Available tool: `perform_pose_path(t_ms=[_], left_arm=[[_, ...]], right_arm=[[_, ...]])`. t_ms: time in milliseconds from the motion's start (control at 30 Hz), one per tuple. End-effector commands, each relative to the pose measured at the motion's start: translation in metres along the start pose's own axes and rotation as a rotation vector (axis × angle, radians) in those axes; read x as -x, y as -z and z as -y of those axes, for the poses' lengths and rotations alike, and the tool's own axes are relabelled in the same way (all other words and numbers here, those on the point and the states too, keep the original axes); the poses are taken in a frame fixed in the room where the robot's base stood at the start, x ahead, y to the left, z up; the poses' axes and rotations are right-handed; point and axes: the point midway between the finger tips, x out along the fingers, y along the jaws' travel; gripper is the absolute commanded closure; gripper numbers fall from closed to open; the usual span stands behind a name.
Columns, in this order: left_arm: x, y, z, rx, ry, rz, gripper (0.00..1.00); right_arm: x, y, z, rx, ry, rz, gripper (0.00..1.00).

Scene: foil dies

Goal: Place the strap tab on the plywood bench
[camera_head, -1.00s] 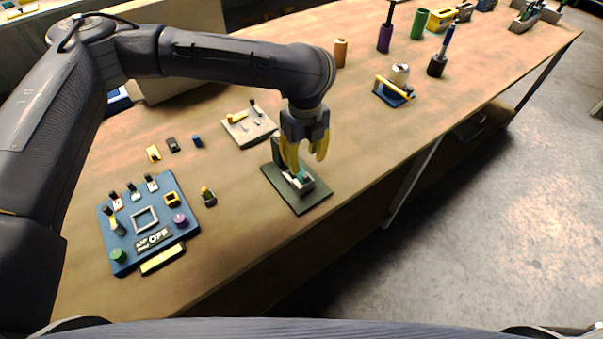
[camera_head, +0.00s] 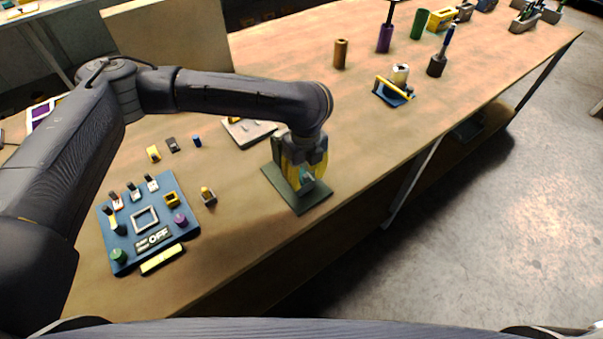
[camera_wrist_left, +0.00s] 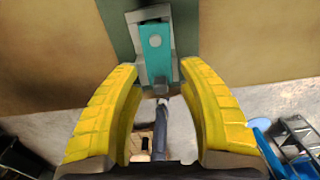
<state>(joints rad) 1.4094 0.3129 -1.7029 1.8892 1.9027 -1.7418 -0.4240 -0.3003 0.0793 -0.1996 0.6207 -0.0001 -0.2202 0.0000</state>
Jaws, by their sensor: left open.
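A teal tab, which looks like the strap tab (camera_wrist_left: 155,50), sits in a grey holder (camera_wrist_left: 150,15) on a dark green base plate (camera_head: 312,199) on the plywood bench (camera_head: 250,245). In the wrist view the tab has a round spot near its top. In the head view only a bit of teal shows between my fingers. My left gripper (camera_head: 304,177) is low over the plate, with its yellow fingers open on either side of the tab. In the wrist view gaps show between the tab and both fingers (camera_wrist_left: 158,72). My right gripper is not in view.
A blue panel (camera_head: 133,247) with knobs and switches lies to the left. Small blocks and a grey tray (camera_head: 243,133) lie behind. A blue stand (camera_head: 390,95) and several cylinders stand farther back. The bench's front edge is close to the plate; bare wood lies to its right.

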Motion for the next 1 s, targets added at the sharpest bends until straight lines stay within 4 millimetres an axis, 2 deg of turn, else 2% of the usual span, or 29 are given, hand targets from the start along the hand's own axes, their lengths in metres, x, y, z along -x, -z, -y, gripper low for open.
perform_pose_path(t_ms=[167,533,1000], left_arm=[[0.0002,-0.0003,0.0,0.0,0.0,0.001,0.59],[0.0004,-0.0003,0.0,0.0,0.0,0.001,1.0],[0.0025,-0.0005,0.0002,0.0,0.001,0.001,1.0]], right_arm=[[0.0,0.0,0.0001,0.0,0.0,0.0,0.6],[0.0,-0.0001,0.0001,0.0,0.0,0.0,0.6],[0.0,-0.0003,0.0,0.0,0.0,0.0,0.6]])
